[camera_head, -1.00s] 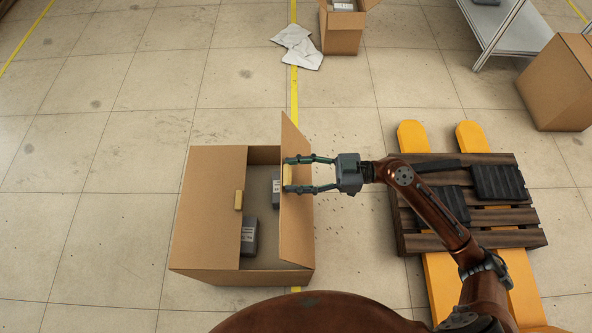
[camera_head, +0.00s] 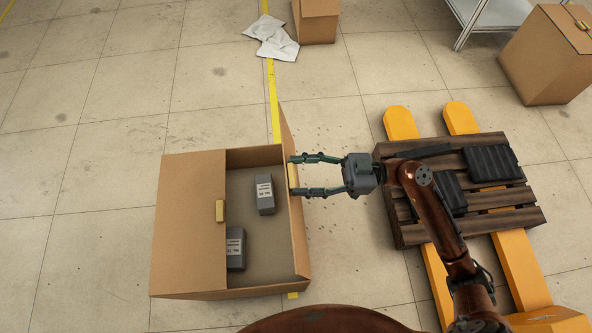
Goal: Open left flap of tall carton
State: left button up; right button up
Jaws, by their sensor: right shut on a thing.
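A brown carton (camera_head: 185,205) stands on the floor at centre left in the head view. Its left flap lies flat over the left half of the top, with a yellow handle (camera_head: 220,211) near its inner edge. Its right flap (camera_head: 298,225) stands up steeply at the right side. My right gripper (camera_head: 293,175) is shut on the yellow handle (camera_head: 293,177) of this right flap, from its right. Two grey labelled boxes lie inside: one (camera_head: 265,195) in full view, the other (camera_head: 236,249) partly under the left flap. My left gripper is not in view.
A dark wooden pallet (camera_head: 410,235) with black items (camera_head: 490,163) lies on yellow forks (camera_head: 520,265) at right. Another carton with a yellow handle (camera_head: 552,55) stands at back right, near a metal table (camera_head: 497,14). A carton (camera_head: 317,22) and white sheets (camera_head: 272,38) are behind. Floor at left is clear.

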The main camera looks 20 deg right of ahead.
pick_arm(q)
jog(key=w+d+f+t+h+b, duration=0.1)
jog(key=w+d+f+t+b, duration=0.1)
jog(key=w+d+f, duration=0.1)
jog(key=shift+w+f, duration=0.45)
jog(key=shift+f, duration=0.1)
pick_arm(e)
jog(key=f+v, duration=0.1)
jog(key=v, duration=0.9)
jog(key=shift+d+f, duration=0.15)
jog(key=shift+f, duration=0.05)
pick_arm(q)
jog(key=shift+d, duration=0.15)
pick_arm(e)
jog(key=shift+s, duration=0.15)
jog(key=o, duration=1.4)
jog(key=shift+o, duration=1.4)
jog(key=shift+r, duration=0.15)
jog(key=shift+r, duration=0.1)
